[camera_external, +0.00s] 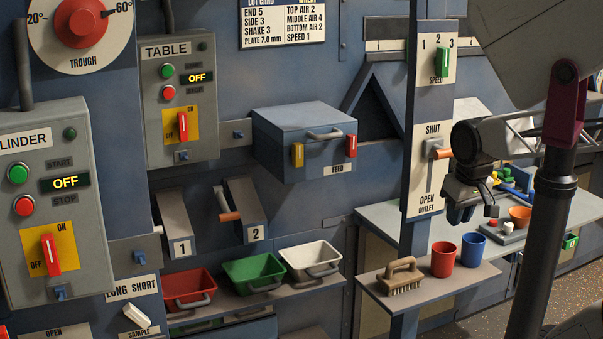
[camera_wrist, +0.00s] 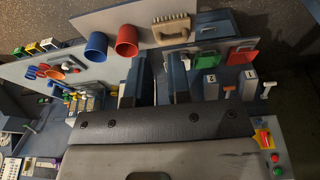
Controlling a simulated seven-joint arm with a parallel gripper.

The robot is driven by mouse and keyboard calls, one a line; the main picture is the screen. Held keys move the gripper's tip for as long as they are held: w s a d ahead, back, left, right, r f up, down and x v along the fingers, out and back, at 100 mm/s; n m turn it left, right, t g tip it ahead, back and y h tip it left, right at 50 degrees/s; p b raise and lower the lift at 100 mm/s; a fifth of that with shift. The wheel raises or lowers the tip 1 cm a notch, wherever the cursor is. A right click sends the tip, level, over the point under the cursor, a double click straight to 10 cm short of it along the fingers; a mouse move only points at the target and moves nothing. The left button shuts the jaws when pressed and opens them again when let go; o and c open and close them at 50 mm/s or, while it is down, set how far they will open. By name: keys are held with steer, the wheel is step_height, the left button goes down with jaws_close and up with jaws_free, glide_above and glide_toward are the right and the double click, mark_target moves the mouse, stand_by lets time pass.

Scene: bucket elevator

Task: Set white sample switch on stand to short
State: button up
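The white sample switch (camera_external: 137,316) is at the lower left in the external view, on a plate with "LONG SHORT" (camera_external: 132,288) above it and "SAMPLE" below. Its lever lies aslant, upper left to lower right; I cannot tell which setting it marks. I cannot make it out in the wrist view. My gripper (camera_external: 472,212) is far to the right of the switch, beside the outlet post and above the shelf with cups. In the wrist view its two dark fingers (camera_wrist: 157,72) stand apart with nothing visible between them.
A brush (camera_external: 402,275), a red cup (camera_external: 444,259) and a blue cup (camera_external: 472,250) stand on the right shelf. Red, green and white bins (camera_external: 310,258) sit below spouts 1 and 2. The outlet lever (camera_external: 439,153) and feed box (camera_external: 305,140) protrude between my gripper and the switch.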

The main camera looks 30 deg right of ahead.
steer(key=shift+w, duration=0.2)
steer(key=shift+c, duration=1.1)
steer(key=shift+w, duration=0.35)
jaws_close()
steer(key=w+a+n+t+h, duration=0.15)
steer(key=w+n, duration=0.25)
steer(key=w, duration=0.4)
steer(key=w+a+n+t+y, duration=0.1)
steer(key=w+a+n+t, duration=0.25)
steer(key=w, duration=0.45)
steer(key=w+a+f+n+t+y, duration=0.1)
steer(key=w+a+n+y, duration=0.2)
steer(key=w+a+n, duration=0.55)
steer(key=w+a+f+n+t+y, duration=0.1)
steer(key=w+a+f+n+y, duration=0.3)
steer(key=a, duration=0.7)
steer(key=s+a+f+n+g+y, duration=0.1)
steer(key=s+a+f+n+g, duration=0.1)
steer(key=a+n, duration=0.3)
steer(key=s+a+f+n+g+y, duration=0.2)
steer(key=a+f+n+g, duration=0.2)
steer(key=a, duration=0.7)
steer(key=s+a+f+n+g+y, duration=0.1)
steer(key=s+a+f+n+g, duration=0.1)
steer(key=a+n, duration=0.5)
steer(key=shift+a+f+g+y, duration=0.35)
steer(key=shift+a+f+g, duration=0.05)
steer(key=shift+f+g, duration=0.4)
